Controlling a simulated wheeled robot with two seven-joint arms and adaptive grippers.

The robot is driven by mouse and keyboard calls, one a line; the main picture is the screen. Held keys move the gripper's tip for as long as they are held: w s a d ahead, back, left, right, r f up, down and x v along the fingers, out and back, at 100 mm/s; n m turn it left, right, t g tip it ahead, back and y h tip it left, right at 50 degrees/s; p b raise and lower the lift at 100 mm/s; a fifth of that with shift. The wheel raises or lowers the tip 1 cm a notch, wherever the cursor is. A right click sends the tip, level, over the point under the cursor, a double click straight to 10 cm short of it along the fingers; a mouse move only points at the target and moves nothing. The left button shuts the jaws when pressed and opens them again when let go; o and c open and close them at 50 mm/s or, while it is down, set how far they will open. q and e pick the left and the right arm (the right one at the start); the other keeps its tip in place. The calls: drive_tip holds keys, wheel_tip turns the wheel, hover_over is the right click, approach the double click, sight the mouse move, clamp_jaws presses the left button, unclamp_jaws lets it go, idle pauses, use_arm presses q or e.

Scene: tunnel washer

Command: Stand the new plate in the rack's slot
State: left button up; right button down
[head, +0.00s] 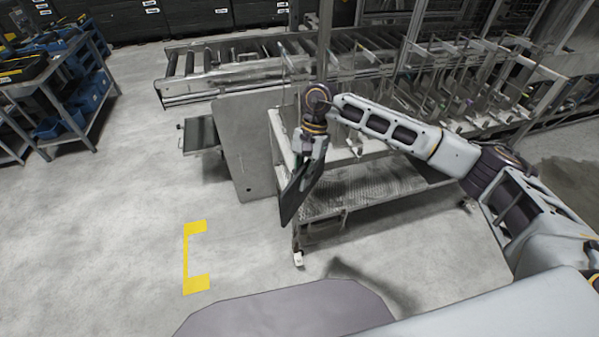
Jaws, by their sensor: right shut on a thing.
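My right gripper (306,158) is shut on the top edge of a dark flat plate (298,193). The plate hangs below the gripper, tilted, with its lower end to the left. It is in the air in front of the left end of a pale metal trolley (345,199) with a perforated lower shelf. Above the trolley, a rack (440,82) of thin upright bars and several clear and greenish plates runs back to the right. My right arm hides part of the rack, and I cannot tell which slot is free. My left gripper is not in view.
A large grey panel (243,130) stands left of the trolley, close to the held plate. A roller conveyor (220,75) runs behind it. A shelf cart with blue bins (62,122) stands at far left. Floor around the yellow marking (186,262) is clear.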

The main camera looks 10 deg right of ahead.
drive_tip(key=w+d+r+m+t, duration=0.2)
drive_tip(key=w+d+m, duration=0.3)
drive_tip(key=d+m, duration=0.3)
drive_tip(key=w+d+r+m+t+h+p, duration=0.1)
drive_tip(key=w+d+r+m+t, duration=0.2)
drive_tip(key=d+m, duration=0.6)
drive_tip(key=w+d+r+m+t+h+p, duration=0.1)
drive_tip(key=w+d+r+m, duration=0.5)
drive_tip(key=d, duration=0.6)
drive_tip(key=shift+w+r+m+t, duration=0.2)
drive_tip(key=shift+w+m+t, duration=0.7)
drive_tip(key=shift+w+m, duration=0.45)
drive_tip(key=shift+w+m+h, duration=0.1)
drive_tip(key=shift+m+h, duration=0.2)
drive_tip(key=shift+m, duration=0.25)
